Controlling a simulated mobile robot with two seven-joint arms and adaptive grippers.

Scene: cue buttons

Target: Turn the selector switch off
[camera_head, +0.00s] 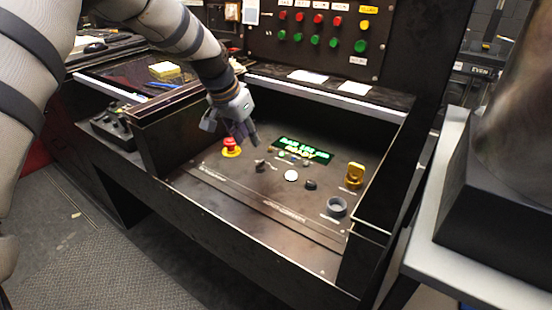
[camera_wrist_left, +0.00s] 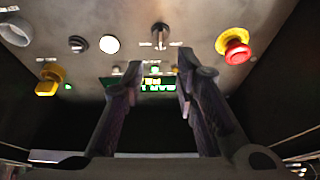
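The selector switch (camera_head: 260,166) is a small dark knob on the sloped black control panel (camera_head: 225,185), right of the red emergency stop. In the left wrist view the selector switch (camera_wrist_left: 160,36) shows above the fingertips, with small labels on either side. Its handle looks roughly in line with the picture's height; I cannot read the labels. My left gripper (camera_head: 247,139) hangs just above and behind the switch, apart from it. In the left wrist view the left gripper (camera_wrist_left: 159,66) has its two fingers spread with nothing between them. My right gripper is not in view.
Close by are the red emergency stop (camera_head: 231,146), a white button (camera_head: 291,175), a black knob (camera_head: 311,185), a grey ring (camera_head: 337,207) and a yellow switch (camera_head: 355,174). A green-lit display (camera_head: 302,150) lies behind. Raised side walls bound the panel.

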